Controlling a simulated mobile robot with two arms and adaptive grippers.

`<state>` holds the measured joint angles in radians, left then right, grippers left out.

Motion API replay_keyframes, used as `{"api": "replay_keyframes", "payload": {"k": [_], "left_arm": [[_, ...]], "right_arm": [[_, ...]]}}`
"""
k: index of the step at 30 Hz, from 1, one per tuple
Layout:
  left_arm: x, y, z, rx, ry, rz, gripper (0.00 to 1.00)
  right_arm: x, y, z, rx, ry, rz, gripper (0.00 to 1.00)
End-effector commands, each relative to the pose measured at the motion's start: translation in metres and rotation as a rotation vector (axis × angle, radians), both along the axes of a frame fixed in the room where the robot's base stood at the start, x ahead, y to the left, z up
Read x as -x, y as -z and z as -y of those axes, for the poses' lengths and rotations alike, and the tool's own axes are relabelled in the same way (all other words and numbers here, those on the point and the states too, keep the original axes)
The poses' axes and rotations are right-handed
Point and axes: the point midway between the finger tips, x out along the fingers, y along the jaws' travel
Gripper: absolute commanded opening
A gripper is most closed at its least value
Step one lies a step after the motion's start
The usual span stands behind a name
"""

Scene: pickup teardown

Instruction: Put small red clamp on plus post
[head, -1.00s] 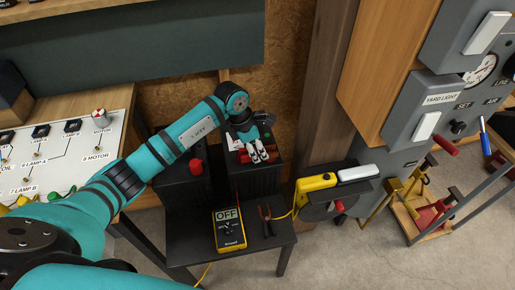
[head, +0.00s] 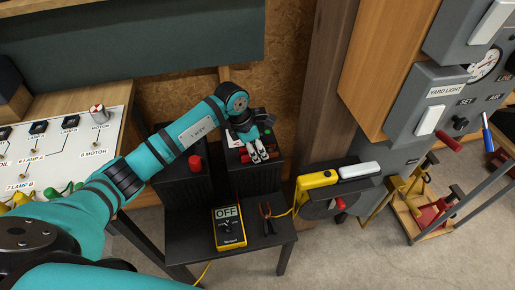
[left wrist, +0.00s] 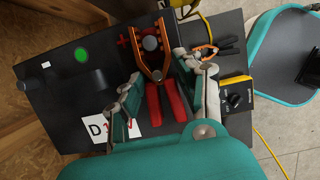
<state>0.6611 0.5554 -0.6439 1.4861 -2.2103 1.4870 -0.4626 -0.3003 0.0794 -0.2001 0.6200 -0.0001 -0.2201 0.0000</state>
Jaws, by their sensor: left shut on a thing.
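My left gripper (head: 260,154) is over the right black battery box (head: 272,183) on the low bench. In the left wrist view its fingers (left wrist: 163,90) are on both sides of the small red clamp (left wrist: 157,72), shut on its red handles. The clamp's copper jaws lie on both sides of the grey round plus post (left wrist: 150,43), beside a red plus mark. I cannot tell how deep the jaws sit around the post. In the head view the gripper mostly hides clamp and post. My right gripper is not in view.
A yellow meter (head: 229,227) reading OFF and a black-handled clamp (head: 267,219) lie on the bench (head: 200,246) in front. The second black box (head: 182,184), with a red knob (head: 195,162), stands left. A yellow device (head: 316,184) is at the right.

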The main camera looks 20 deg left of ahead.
Motion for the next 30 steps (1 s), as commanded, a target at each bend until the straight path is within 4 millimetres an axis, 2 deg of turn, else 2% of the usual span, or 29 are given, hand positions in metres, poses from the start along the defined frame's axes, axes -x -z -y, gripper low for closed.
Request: {"api": "replay_keyframes", "payload": {"k": [5,6,12,20,23,26,30], "left_arm": [[0.001,0.002,0.0,-0.001,0.0,-0.004,0.02],[0.001,0.003,0.0,-0.001,0.0,-0.004,0.38],[0.001,0.002,0.0,-0.001,0.001,-0.003,0.63],[0.001,0.001,0.0,-0.001,0.0,-0.002,0.63],[0.001,-0.005,-0.002,-0.002,0.0,0.0,0.63],[0.003,-0.019,-0.006,-0.001,0.001,0.002,0.63],[0.008,-0.048,-0.014,-0.004,-0.001,0.004,0.63]], "right_arm": [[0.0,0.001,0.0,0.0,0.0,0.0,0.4],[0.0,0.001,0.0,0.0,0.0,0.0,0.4],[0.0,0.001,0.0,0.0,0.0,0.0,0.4],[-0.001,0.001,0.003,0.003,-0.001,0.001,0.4],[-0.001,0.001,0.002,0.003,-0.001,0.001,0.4],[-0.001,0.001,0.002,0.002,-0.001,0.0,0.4],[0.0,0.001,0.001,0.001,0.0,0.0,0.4]]}}
